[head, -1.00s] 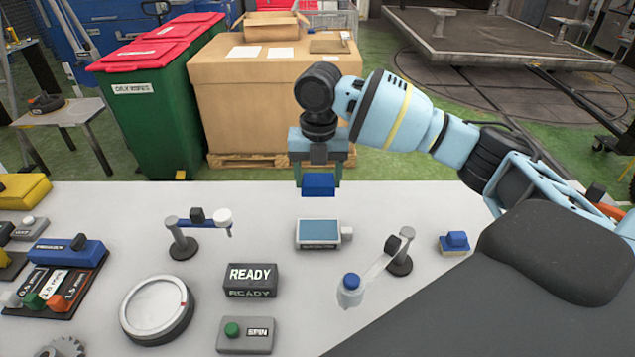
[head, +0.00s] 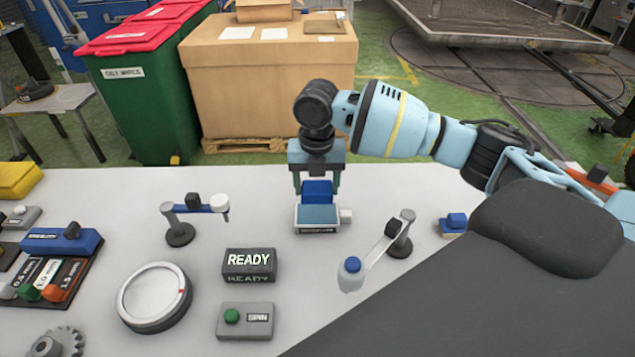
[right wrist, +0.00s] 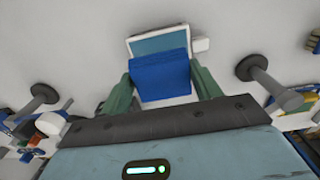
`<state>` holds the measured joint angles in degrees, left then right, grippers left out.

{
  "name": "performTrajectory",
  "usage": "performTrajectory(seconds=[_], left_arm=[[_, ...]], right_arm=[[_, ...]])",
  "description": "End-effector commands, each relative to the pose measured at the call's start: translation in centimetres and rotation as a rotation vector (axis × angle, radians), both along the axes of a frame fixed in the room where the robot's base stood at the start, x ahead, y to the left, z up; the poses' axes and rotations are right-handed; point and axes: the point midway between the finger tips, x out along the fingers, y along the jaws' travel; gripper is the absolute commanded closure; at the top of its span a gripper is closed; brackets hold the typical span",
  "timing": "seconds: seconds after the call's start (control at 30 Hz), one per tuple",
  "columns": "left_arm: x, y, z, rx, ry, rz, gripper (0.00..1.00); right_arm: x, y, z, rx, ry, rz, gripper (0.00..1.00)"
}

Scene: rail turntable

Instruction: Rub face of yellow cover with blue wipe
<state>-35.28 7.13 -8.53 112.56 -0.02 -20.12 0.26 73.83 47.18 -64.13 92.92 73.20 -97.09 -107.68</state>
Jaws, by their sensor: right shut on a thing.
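My right gripper (head: 317,188) is shut on a blue block, the wipe (head: 317,191), between its green fingers. The wipe is over the far part of a small white-framed box (head: 317,228) with a flat pale blue face (head: 317,215). In the right wrist view the wipe (right wrist: 160,77) covers much of that face (right wrist: 155,42); I cannot tell whether they touch. No plainly yellow cover shows under the wipe. A yellow block (head: 18,180), partly cut off, is at the left table edge. My left gripper is not in view.
A stand with a white-tipped arm (head: 180,235) is left of the box; a stand with a blue-capped arm (head: 400,248) is right. Nearer are a READY display (head: 249,265), a SPIN button box (head: 245,320) and a round dial (head: 154,297). A blue-and-yellow block (head: 453,226) is at right.

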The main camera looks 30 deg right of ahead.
Motion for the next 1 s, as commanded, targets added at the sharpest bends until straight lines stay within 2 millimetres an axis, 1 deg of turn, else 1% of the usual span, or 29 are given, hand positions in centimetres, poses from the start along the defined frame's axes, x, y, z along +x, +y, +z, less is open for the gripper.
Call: performTrajectory(seconds=[0.03,0.4,0.57,1.0], left_arm=[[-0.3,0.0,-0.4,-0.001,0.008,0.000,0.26],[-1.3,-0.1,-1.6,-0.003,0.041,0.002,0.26],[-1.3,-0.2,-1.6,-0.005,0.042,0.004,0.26],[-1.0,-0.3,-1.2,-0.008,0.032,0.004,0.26]], right_arm=[[-0.1,0.0,-0.9,-0.001,0.009,0.000,0.56],[-0.1,0.0,-4.2,0.000,0.009,0.001,0.56],[-0.1,0.0,-4.6,-0.001,0.006,0.001,0.56],[-0.1,0.0,-4.6,0.000,0.005,0.001,0.56]])
